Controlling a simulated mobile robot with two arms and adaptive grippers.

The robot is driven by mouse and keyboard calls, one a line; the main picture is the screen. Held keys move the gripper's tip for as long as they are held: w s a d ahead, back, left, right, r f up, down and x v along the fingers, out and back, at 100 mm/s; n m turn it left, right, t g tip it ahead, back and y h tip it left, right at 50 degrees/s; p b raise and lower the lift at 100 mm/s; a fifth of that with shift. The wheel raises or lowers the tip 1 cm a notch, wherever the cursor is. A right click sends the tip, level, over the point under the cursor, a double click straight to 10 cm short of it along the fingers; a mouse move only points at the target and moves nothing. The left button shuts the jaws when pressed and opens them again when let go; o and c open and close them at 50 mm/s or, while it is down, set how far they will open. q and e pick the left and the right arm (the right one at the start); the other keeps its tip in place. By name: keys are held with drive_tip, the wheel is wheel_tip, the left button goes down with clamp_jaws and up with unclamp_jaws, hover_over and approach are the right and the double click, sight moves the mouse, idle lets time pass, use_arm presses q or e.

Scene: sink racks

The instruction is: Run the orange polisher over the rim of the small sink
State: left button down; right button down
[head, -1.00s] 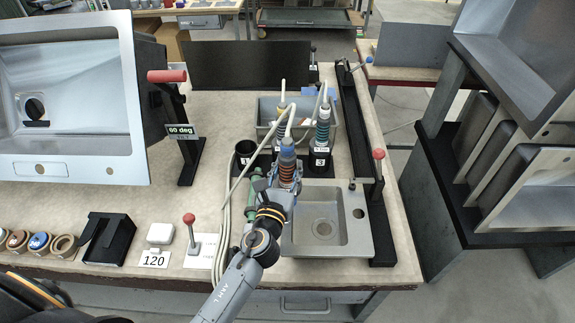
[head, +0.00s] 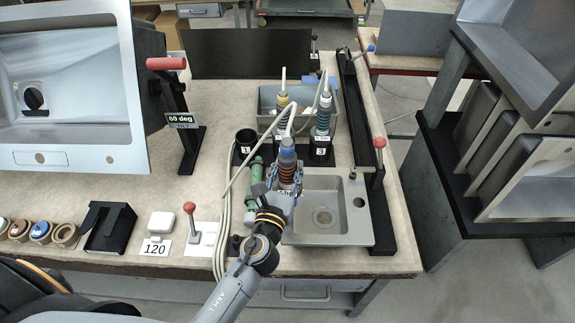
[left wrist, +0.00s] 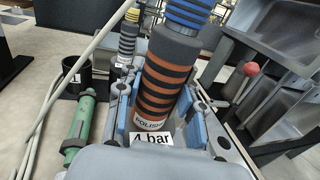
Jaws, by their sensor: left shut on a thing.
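The orange polisher (head: 288,170), with orange-and-dark ribs and a blue collar, stands roughly upright in my left gripper (head: 285,192). The gripper is shut on it. In the left wrist view, the polisher (left wrist: 166,82) sits between the blue-padded fingers (left wrist: 160,118), above a "4 bar" label. The small sink (head: 357,228) is a grey basin with a drain. The polisher and gripper are at the sink's left side in the head view. The polisher's lower end is hidden, so I cannot tell whether it touches the rim. My right gripper is not in view.
A green cylinder (head: 257,172) and pale hoses (head: 224,225) lie left. A black rail with a red-knobbed lever (head: 379,143) borders the right.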

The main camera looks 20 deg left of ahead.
sight(288, 156)
use_arm(q)
drive_tip(key=shift+s+d+r, duration=0.1)
drive_tip(key=shift+s, duration=0.2)
drive_tip(key=shift+s+d, duration=0.2)
drive_tip(key=shift+s, duration=0.7)
wheel_tip(288, 156, up, 7)
drive_tip(key=p, duration=0.7)
drive_tip(key=shift+w, duration=0.1)
